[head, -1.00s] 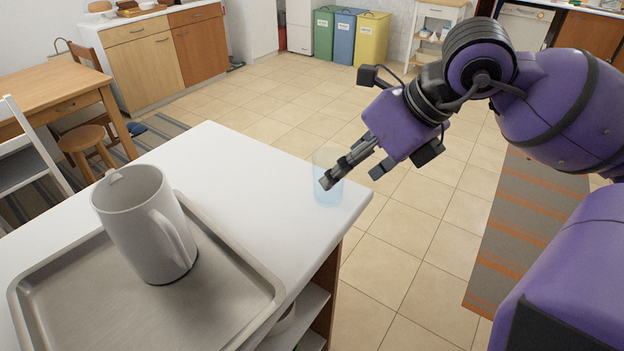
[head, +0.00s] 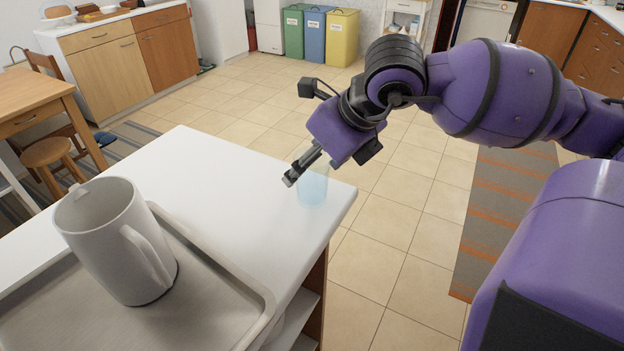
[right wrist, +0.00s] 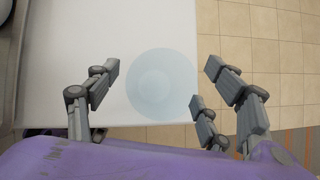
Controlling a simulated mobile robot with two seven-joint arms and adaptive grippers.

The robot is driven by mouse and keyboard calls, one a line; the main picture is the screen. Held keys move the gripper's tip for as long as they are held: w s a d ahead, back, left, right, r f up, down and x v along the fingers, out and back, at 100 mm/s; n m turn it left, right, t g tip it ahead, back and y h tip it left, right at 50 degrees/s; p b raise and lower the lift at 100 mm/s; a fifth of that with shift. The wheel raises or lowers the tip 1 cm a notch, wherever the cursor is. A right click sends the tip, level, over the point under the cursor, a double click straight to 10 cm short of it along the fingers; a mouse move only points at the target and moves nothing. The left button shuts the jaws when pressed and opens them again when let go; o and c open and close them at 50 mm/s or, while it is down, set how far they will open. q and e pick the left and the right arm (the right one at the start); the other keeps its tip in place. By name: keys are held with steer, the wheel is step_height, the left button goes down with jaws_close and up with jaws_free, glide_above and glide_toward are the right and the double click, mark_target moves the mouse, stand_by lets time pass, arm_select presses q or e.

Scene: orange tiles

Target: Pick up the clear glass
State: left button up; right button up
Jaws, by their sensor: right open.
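The clear glass (head: 313,187) is faintly blue and stands upright near the right corner of the white counter (head: 228,190). In the right wrist view the glass (right wrist: 162,84) shows as a pale round shape. My right gripper (head: 291,178) is open at the glass, its fingers overlapping the upper part of the glass in the head view. In the right wrist view the open fingers of my right gripper (right wrist: 162,66) lie to the left and right of the glass, with nothing gripped between them. My left gripper is not in view.
A metal tray (head: 235,305) with a large white mug (head: 118,240) stands on the counter at the left. The counter's right edge drops to the tiled floor (head: 400,235). The white counter between tray and glass is clear.

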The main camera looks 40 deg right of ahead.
steer(key=c, duration=1.4)
steer(key=shift+r, duration=0.1)
steer(key=shift+c, duration=0.2)
steer(key=shift+w+r, duration=0.1)
steer(key=shift+r, duration=0.35)
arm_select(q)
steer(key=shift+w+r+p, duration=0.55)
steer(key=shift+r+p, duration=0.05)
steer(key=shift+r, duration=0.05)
arm_select(e)
steer(key=s+d+r, duration=0.2)
steer(key=s+r, duration=1)
steer(key=s, duration=0.2)
steer(key=shift+d, duration=0.25)
